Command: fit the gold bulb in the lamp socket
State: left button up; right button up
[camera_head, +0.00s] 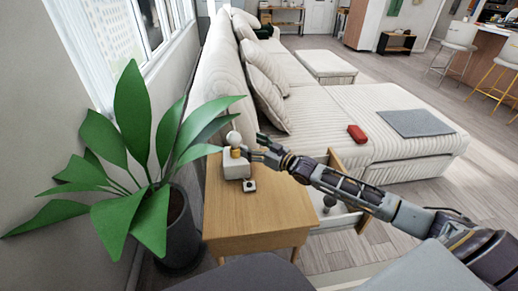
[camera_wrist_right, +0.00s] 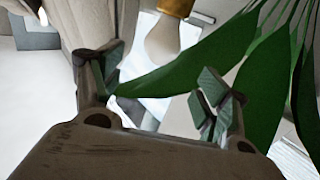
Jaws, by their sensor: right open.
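The gold bulb (camera_head: 234,138) stands upright at the white lamp base (camera_head: 236,166) on the wooden side table, its pale glass up and its gold collar down at the socket. Whether the collar is fully seated cannot be told. My right gripper (camera_head: 257,147) is open just right of the bulb in the head view. In the right wrist view the bulb (camera_wrist_right: 163,40) shows beyond the open fingers (camera_wrist_right: 160,72), apart from them. The socket itself is hidden. My left gripper is not in view.
The side table (camera_head: 262,215) has an open drawer (camera_head: 337,215) with a grey bulb-shaped thing (camera_head: 329,203) in it. A small dark-and-white item (camera_head: 249,186) lies before the lamp. A leafy plant (camera_head: 130,170) crowds the left. A sofa (camera_head: 365,120) stands behind.

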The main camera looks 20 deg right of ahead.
jog(key=shift+v, duration=1.4)
jog(key=shift+s, duration=0.1)
